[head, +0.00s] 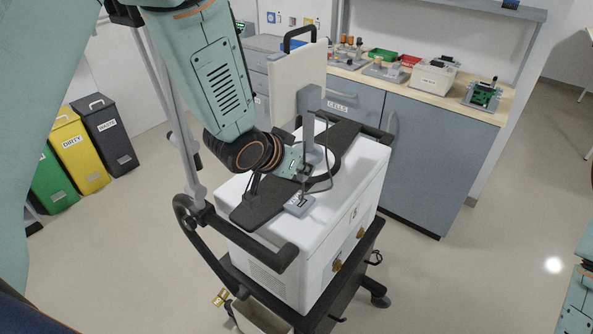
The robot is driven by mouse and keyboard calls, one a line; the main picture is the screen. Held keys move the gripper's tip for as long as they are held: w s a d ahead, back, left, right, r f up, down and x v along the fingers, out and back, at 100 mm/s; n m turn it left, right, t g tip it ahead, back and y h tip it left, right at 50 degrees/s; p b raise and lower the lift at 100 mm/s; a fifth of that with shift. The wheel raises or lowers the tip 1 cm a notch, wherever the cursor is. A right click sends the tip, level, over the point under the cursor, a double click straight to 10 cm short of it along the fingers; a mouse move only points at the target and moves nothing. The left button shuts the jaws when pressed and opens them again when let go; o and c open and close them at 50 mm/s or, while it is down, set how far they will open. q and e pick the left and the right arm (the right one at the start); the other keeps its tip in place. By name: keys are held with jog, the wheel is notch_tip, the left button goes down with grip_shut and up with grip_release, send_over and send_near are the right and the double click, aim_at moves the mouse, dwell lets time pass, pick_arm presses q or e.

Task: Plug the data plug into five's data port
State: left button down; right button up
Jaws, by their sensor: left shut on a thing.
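My left gripper (301,172) reaches in over the top of a white ventilator (345,185) on a dark cart. Its fingers are shut, apparently on the data plug, which is too small and covered to make out. A thin grey cable (331,160) loops beside the fingers. A small blue-grey block (298,206) sits on the ventilator's top just below the gripper; I cannot tell whether it holds the data port. No number five is legible. My right gripper is out of view; only part of my right arm shows at the right edge.
A cream screen panel with a black handle (299,38) and a grey post (308,135) stand close to the gripper. A black rail (275,262) runs along the cart's near end. Brass fittings (337,266) stick out of the ventilator's side. A cabinet with a wooden counter (490,112) stands behind.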

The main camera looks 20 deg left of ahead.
aim_at(299, 175)
pick_arm(q)
notch_tip(299, 175, down, 3)
jog(key=shift+w+r+b, duration=0.15)
jog(key=shift+b, duration=1.05)
jog(key=shift+f, duration=0.2)
jog(key=shift+s+a+f+b, duration=0.3)
jog(key=shift+f+b, duration=0.35)
jog(key=shift+b, duration=0.35)
jog(key=shift+w+d+f+b, duration=0.15)
jog(key=shift+f+b, duration=0.3)
jog(key=shift+f, duration=0.05)
jog(key=shift+w+d+f+b, duration=0.1)
jog(key=shift+f+b, duration=0.35)
jog(key=shift+r, duration=0.15)
jog(key=shift+s+a, duration=0.2)
jog(key=shift+w+d+f, duration=0.1)
jog(key=shift+w+f, duration=0.05)
jog(key=shift+f, duration=0.05)
